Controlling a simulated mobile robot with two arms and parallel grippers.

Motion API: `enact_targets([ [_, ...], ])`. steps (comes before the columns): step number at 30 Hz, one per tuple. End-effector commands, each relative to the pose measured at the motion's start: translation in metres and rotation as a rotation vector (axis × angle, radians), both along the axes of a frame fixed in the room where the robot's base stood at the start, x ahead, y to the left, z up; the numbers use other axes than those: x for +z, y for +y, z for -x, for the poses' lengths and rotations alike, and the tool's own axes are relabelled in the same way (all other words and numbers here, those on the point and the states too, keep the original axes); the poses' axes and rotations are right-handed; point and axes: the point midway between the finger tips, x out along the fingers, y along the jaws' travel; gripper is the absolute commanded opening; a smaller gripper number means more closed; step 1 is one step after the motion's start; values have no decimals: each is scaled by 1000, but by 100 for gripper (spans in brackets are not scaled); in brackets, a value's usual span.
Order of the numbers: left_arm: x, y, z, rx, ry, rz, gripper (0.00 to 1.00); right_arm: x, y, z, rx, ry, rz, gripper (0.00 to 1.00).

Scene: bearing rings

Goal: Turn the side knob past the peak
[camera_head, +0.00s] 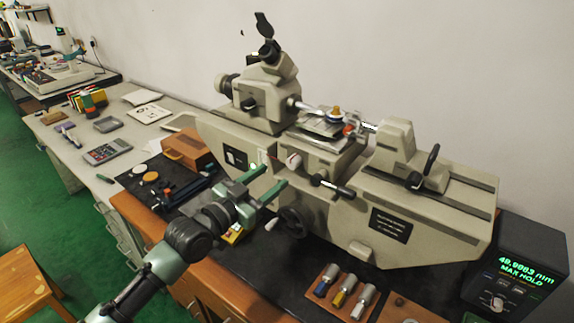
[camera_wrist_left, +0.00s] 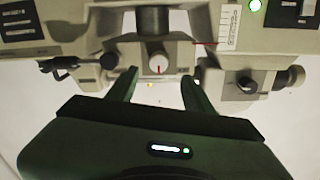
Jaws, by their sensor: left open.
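The grey measuring machine (camera_head: 255,130) stands on the bench against the wall. On its front is a pale round knob (camera_head: 293,161) with a red mark, which I take for the side knob. My left gripper (camera_head: 275,176) is open and empty in front of the machine. In the left wrist view its fingertips (camera_wrist_left: 160,77) stand left and right of the knob's line, apart from it. My right gripper is not in view.
A black lever (camera_head: 332,187) and a dark handwheel (camera_head: 293,221) stick out near the knob. A display box (camera_head: 515,265) at right shows a green reading in mm with "MAX HOLD". A wooden block (camera_head: 344,292) holds several small cylinders. An orange-brown box (camera_head: 188,148) sits at left.

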Motion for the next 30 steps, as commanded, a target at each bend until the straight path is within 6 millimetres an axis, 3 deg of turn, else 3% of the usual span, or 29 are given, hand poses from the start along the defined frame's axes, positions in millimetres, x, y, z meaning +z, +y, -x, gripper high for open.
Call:
enact_targets([
  [12,2,-38,-48,0,-1,-1,51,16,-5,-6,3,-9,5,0],
  [25,0,-46,-58,-1,1,-1,51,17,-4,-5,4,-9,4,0],
  [26,0,-46,-58,-1,1,-1,46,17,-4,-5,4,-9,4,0],
  [30,0,-46,-58,-1,1,-1,7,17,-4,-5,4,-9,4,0],
])
